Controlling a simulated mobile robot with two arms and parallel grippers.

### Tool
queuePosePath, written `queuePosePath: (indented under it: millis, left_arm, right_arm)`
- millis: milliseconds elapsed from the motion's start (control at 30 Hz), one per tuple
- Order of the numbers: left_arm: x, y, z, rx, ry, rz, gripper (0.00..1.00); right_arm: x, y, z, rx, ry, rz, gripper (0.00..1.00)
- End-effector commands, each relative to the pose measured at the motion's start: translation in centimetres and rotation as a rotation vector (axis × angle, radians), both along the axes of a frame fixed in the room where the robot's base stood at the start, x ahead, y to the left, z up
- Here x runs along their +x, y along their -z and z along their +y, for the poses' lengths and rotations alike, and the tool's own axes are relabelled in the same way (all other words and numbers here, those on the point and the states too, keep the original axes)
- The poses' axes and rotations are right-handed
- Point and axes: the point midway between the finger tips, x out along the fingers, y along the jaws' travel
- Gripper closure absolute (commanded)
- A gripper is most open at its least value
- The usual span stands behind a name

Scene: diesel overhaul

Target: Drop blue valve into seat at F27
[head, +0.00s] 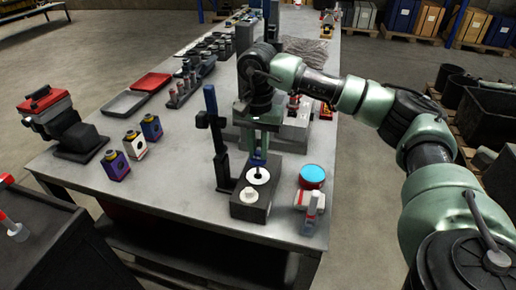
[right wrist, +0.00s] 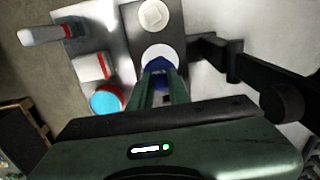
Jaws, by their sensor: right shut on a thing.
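My right gripper (head: 259,151) is shut on the blue valve (head: 258,159), pointing down over a dark grey block (head: 264,207) near the table's front edge. The block has two white round seats on top: a rear one (head: 258,175) and a front one (head: 249,196). The valve is over the rear seat, which has a small dark mark at its middle. In the right wrist view, the blue valve (right wrist: 157,66) shows between the fingertips and overlaps the rear seat (right wrist: 161,52). I cannot tell whether they touch. No F27 label is readable. My left gripper is not in view.
A dark upright stand (head: 213,130) rises close left of the block. A blue-topped red can (head: 312,177) and a red-white part (head: 309,199) stand to its right. Several small boxes (head: 134,143), a red tray (head: 152,81) and a vise (head: 60,125) are at left.

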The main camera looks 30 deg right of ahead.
Motion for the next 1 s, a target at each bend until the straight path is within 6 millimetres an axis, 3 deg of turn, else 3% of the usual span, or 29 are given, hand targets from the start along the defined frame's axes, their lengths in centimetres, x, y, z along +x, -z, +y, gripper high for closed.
queuePosePath:
  millis: [1000]
  left_arm:
    - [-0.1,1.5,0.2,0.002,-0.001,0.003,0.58]
  right_arm:
    - [0.0,1.8,0.0,0.0,0.0,-0.001,1.0]
